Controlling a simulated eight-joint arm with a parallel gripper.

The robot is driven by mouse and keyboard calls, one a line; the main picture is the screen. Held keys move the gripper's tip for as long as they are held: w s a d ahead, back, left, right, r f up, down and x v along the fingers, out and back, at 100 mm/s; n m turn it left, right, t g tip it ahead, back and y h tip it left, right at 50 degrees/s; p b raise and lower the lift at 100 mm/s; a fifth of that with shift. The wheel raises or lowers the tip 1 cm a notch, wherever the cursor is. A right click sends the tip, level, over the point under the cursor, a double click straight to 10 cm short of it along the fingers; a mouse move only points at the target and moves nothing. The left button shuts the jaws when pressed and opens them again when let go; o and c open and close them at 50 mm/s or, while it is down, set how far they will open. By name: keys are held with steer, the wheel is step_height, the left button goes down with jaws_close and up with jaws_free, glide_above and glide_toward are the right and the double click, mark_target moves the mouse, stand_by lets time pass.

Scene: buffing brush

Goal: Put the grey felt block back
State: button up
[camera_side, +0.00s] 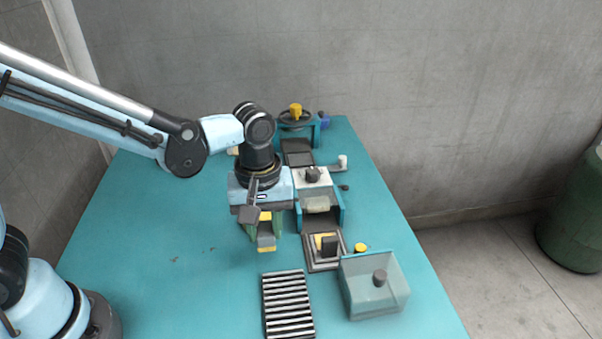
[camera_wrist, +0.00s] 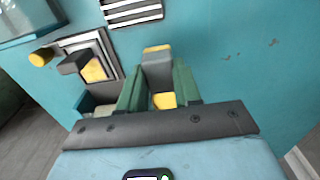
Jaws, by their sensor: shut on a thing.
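My gripper (camera_side: 265,231) is shut on a grey block (camera_side: 266,240) with yellow ends, which looks like the grey felt block. It holds the block above the teal table, left of the square framed plate (camera_side: 311,266). In the wrist view the grey block (camera_wrist: 158,72) sits between the two green fingers (camera_wrist: 157,82), with yellow at its far end and near the palm. The framed plate also shows in the wrist view (camera_wrist: 111,59); a dark block (camera_side: 330,245) and a yellow patch are on it. The gripper's body hides part of the held block.
A black-and-white slatted rack (camera_side: 287,303) lies at the front. A clear teal bin (camera_side: 362,307) holding a dark cylinder (camera_side: 380,278) stands at right, near a yellow knob (camera_side: 361,247). A teal-sided stand (camera_side: 336,212) and a handwheel unit (camera_side: 297,121) stand behind. The table's left is clear.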

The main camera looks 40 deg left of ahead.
mark_target(266, 241)
steer(key=shift+f, duration=2)
steer(key=shift+f, duration=0.2)
steer(key=o, duration=1)
steer(key=shift+r, duration=0.1)
